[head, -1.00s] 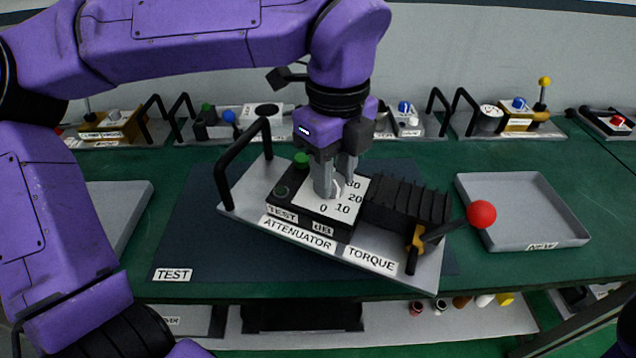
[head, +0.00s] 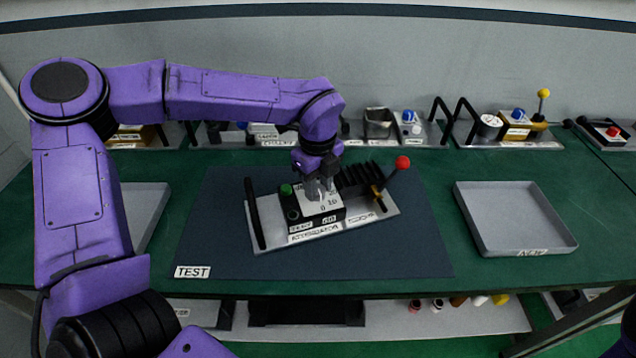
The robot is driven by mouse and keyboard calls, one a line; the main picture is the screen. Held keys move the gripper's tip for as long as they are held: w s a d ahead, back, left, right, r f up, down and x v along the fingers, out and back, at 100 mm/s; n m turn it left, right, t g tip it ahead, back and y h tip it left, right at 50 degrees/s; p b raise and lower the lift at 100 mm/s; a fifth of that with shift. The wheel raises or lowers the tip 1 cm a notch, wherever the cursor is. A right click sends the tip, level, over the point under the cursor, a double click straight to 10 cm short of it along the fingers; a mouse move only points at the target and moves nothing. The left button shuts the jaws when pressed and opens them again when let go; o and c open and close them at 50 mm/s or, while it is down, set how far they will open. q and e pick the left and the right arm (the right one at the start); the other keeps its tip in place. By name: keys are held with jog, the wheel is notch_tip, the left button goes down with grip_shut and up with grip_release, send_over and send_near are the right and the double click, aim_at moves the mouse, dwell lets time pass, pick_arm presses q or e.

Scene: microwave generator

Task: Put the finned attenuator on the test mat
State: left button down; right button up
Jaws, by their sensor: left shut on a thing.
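The finned attenuator (head: 290,238) is a pale plate with a black handle, a box with a white dial and green button, a black finned block and a lever with a red ball. In the head view it lies level over the middle of the dark test mat (head: 220,255), inside its edges. I cannot tell for certain whether it touches the mat. My left gripper (head: 318,193) comes down from above and is shut on the attenuator at its dial, where its fingers hide the part held. My right gripper is out of view.
An empty grey tray marked NEW (head: 515,215) stands to the right, and another grey tray (head: 145,210) is partly hidden behind my arm at left. Several other instruments line the back of the green bench (head: 425,170). The mat is clear around the attenuator.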

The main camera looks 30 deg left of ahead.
aim_at(318, 190)
pick_arm(q)
jog(key=c, duration=0.7)
grip_release()
jog(key=shift+s+f, duration=0.1)
jog(key=shift+s, duration=0.1)
jog(key=shift+c, duration=0.2)
jog(key=shift+w, duration=0.1)
notch_tip(318, 190, up, 12)
jog(key=b, duration=0.1)
